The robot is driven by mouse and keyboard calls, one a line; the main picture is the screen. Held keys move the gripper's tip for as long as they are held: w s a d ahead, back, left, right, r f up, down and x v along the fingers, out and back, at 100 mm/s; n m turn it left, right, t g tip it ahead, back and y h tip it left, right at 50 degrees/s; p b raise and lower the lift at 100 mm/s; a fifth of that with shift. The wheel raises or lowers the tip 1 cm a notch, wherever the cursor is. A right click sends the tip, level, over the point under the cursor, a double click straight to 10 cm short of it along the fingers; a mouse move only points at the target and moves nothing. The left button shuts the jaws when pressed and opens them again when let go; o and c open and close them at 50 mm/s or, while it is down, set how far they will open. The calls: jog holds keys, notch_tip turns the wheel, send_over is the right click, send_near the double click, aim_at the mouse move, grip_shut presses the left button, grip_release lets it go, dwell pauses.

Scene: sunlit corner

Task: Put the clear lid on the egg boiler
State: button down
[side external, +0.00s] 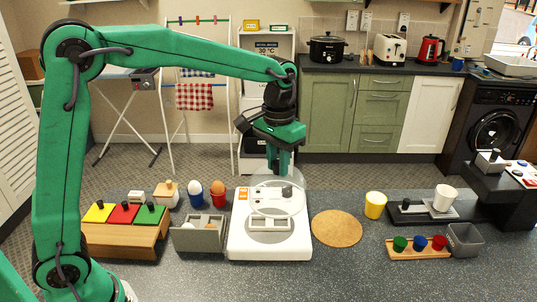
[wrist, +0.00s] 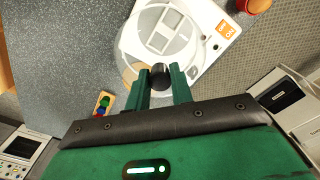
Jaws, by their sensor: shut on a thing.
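The egg boiler (side external: 240,246) is a white, flat unit on the grey worktop, with a round grey plate and white frame at its front. It also shows in the wrist view (wrist: 205,22) beside an orange ON/OFF label. The clear lid (side external: 262,182) is a see-through dome above the rear of the boiler; its rim crosses the boiler in the wrist view (wrist: 123,50). My gripper (side external: 280,172) points down and is shut on the lid's black knob (wrist: 160,74), with a finger on each side. I cannot tell whether the lid touches the boiler.
Left of the boiler are a grey bin (side external: 187,241), egg cups with eggs (side external: 195,192) (side external: 218,191) and a wooden block with coloured tops (side external: 125,243). Right are a cork mat (side external: 336,228), a yellow cup (side external: 375,204) and a tray of small cups (side external: 418,254). The front worktop is clear.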

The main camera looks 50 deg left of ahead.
jog(key=shift+s+a, duration=0.55)
jog(key=shift+a, duration=0.25)
jog(key=shift+f, duration=0.15)
notch_tip(320, 180, down, 8)
jog(key=shift+r, duration=0.2)
dwell(0.4)
jog(key=shift+f, duration=0.6)
dwell(2.1)
jog(key=c, duration=0.7)
grip_release()
jog(key=shift+o, duration=0.2)
jog(key=shift+r, duration=0.15)
jog(key=shift+r, duration=3.85)
